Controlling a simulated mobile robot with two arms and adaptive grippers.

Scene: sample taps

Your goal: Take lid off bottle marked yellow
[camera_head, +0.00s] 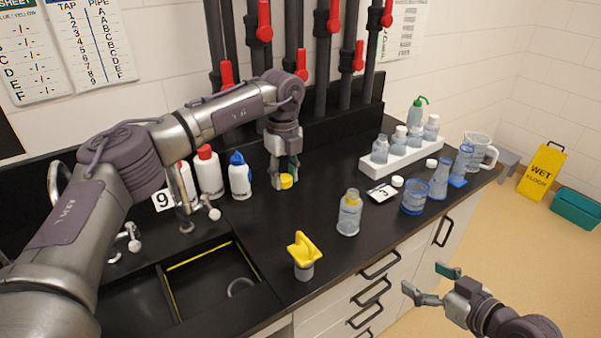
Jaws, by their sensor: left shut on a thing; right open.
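A clear bottle (347,221) with a yellow band at its neck stands upright on the black counter, with no lid on its top. A small yellow lid (287,181) is between the fingers of my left gripper (284,172), which is shut on it. This gripper points down over the counter, left of and behind the bottle, clearly apart from it. I cannot tell if the lid touches the counter. My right gripper (428,283) is open and empty, off the counter's front edge at the lower right.
A white rack (402,158) holds several bottles at the back right. Squeeze bottles (240,178) stand at the back left.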

